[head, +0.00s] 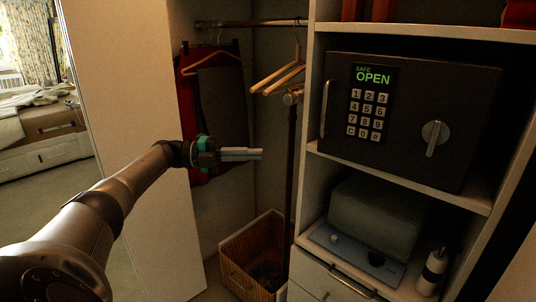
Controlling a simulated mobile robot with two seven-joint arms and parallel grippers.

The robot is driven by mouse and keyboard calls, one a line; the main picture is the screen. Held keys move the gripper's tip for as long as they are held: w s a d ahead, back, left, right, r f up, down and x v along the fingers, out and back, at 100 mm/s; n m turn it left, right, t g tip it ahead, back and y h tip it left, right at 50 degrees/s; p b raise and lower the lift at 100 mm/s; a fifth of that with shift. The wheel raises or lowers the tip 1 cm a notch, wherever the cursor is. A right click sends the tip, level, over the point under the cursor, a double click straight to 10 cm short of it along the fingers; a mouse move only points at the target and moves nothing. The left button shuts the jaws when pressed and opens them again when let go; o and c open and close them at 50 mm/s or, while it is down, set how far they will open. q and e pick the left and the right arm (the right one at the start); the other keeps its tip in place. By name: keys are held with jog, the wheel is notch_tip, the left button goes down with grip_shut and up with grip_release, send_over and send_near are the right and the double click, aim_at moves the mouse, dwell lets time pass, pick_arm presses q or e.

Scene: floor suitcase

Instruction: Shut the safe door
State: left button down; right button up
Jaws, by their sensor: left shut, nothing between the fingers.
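The safe (460,95) is a dark box on the middle shelf at the right. Its front carries a keypad (367,115) under a green display that reads "SAFE OPEN". A vertical bar handle (325,108) is at the left of the front, and a round knob with a lever (434,137) is at the right. I cannot tell how far the door stands from its frame. My left gripper (262,154) is shut and empty, to the left of the safe and apart from it, in front of the hanging clothes. My right gripper is not in view.
A wooden shelf unit (308,185) holds the safe; a grey bin-like appliance (375,215) and a bottle (432,272) sit below. A rail with hangers (280,75) and red and dark clothes (220,110) is behind. A wicker basket (250,255) stands on the floor.

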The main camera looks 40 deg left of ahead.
pick_arm(q)
jog(key=w+d+f+m+y+p, duration=0.1)
jog(key=w+d+f+m+p, duration=0.2)
jog(key=d, duration=0.4)
jog(key=m+t+y+p, duration=0.6)
jog(key=m+y+p, duration=0.1)
jog(key=y+p, duration=0.45)
send_near(321, 135)
jog(key=shift+h, duration=0.45)
jog(key=shift+w+r+p, duration=0.1)
jog(key=shift+w+p, duration=1)
jog(key=shift+w, duration=0.6)
jog(key=shift+w+r+p, duration=0.15)
jog(key=shift+w+p, duration=0.9)
jog(key=shift+w, duration=0.7)
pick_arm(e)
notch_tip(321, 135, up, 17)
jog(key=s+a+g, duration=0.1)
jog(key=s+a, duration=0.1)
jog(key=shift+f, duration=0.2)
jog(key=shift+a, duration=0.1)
